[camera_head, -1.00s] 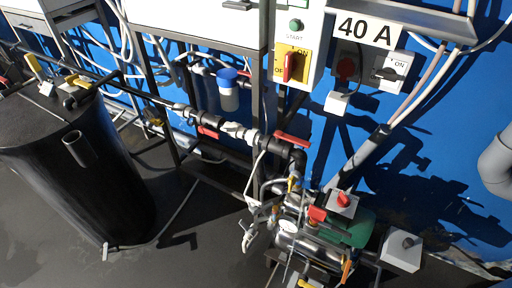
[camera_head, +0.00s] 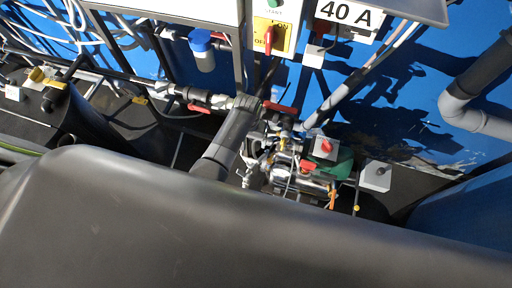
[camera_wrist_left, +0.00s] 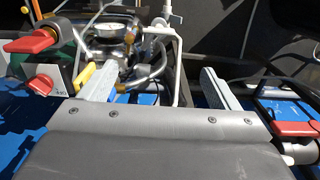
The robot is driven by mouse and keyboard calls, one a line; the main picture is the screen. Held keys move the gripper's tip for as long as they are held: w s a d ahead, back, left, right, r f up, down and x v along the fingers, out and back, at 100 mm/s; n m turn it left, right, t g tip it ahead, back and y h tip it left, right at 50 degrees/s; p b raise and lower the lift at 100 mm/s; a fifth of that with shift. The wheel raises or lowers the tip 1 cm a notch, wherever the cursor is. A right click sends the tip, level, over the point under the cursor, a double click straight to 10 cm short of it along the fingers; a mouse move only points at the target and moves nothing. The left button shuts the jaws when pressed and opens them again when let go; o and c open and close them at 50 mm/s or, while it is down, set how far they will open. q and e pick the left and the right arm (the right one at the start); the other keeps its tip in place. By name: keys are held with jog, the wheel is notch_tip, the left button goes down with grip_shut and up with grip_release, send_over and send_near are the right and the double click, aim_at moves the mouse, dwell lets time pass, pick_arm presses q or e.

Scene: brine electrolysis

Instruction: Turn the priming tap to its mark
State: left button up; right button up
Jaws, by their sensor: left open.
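The frames do not clearly show which handle is the priming tap. The steel pump (camera_head: 305,185) with a green motor (camera_head: 345,165) stands right of my left arm. It carries a red handle (camera_head: 308,165) and an orange lever (camera_head: 332,198). My right gripper is out of view.
A red knob on a white box (camera_head: 326,148) sits above the pump. A pipe run with red handles (camera_head: 198,108) passes along the blue wall. A black tank (camera_head: 85,115) stands left. My forearm covers the lower picture.

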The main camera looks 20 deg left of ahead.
aim_at(251, 159)
pick_arm(q)
notch_tip(251, 159, down, 16)
jog(key=b, duration=1.3)
jog(key=shift+s+d+r+b, duration=0.1)
jog(key=shift+d+r+b, duration=0.1)
jog(key=shift+b, duration=0.15)
jog(key=shift+f+b, duration=0.85)
jog(key=shift+b, duration=0.1)
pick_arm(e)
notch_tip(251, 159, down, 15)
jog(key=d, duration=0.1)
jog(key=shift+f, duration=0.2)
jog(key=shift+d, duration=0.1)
pick_arm(q)
jog(key=shift+r, duration=0.1)
jog(key=c, duration=1)
